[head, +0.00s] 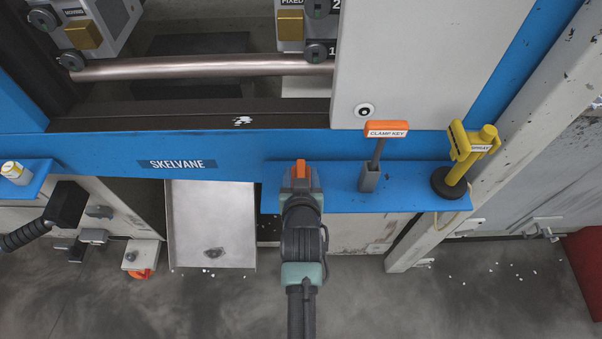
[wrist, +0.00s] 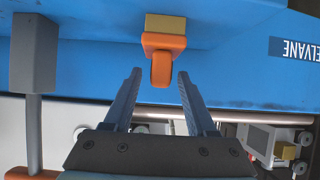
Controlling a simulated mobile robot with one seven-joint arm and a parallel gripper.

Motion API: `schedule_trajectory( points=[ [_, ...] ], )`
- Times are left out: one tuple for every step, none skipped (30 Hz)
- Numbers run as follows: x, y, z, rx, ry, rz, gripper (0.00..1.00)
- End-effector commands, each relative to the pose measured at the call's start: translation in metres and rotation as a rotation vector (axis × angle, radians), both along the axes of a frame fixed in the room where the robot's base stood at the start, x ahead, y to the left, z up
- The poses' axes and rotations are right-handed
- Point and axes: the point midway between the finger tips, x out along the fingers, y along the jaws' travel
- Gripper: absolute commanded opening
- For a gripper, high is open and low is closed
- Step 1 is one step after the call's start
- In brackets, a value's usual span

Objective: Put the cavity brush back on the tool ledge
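The cavity brush shows in the wrist view as an orange handle and body (wrist: 161,68) with a tan block (wrist: 165,25). It appears to stand block down on the blue tool ledge (head: 335,197), near its left end. In the head view only its orange top (head: 301,169) shows past my gripper (head: 301,186); the rest is hidden. In the wrist view my gripper (wrist: 159,76) is open. Its two fingers are on either side of the orange handle, with a visible gap on both sides.
The clamp key (head: 387,130) stands in a grey holder right of my gripper. A yellow spray tool (head: 473,150) on a round black base stands at the ledge's right end. A metal chute (head: 210,220) lies to the left. The ledge between brush and key is clear.

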Motion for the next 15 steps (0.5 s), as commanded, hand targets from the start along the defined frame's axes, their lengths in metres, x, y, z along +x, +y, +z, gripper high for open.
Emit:
schedule_trajectory(
  points=[
    [0.0,0.0,0.0,0.0,0.0,0.0,0.57],
    [0.0,0.0,0.0,0.0,0.0,0.0,0.57],
    [0.0,0.0,0.0,0.0,0.0,0.0,0.57],
    [0.0,0.0,0.001,0.0,0.0,0.0,0.57],
    [0.0,0.0,0.001,0.0,0.0,0.0,0.57],
    [0.0,0.0,0.003,0.0,0.0,0.0,0.57],
    [-0.001,0.0,0.004,0.0,0.0,0.0,0.57],
    [-0.002,0.0,0.004,0.0,-0.001,0.0,0.57],
    [-0.005,0.0,0.005,0.0,-0.001,0.0,0.57],
    [-0.008,0.0,0.006,0.0,-0.001,0.0,0.57],
    [-0.011,0.0,0.008,0.0,-0.001,0.0,0.57],
    [-0.016,0.0,0.011,0.0,-0.001,0.0,0.57],
    [-0.02,0.0,0.012,0.0,0.0,0.0,0.57],
    [-0.024,0.0,0.015,0.0,-0.001,0.0,0.57],
    [-0.03,0.0,0.019,0.0,-0.001,0.0,0.57]
  ],
)
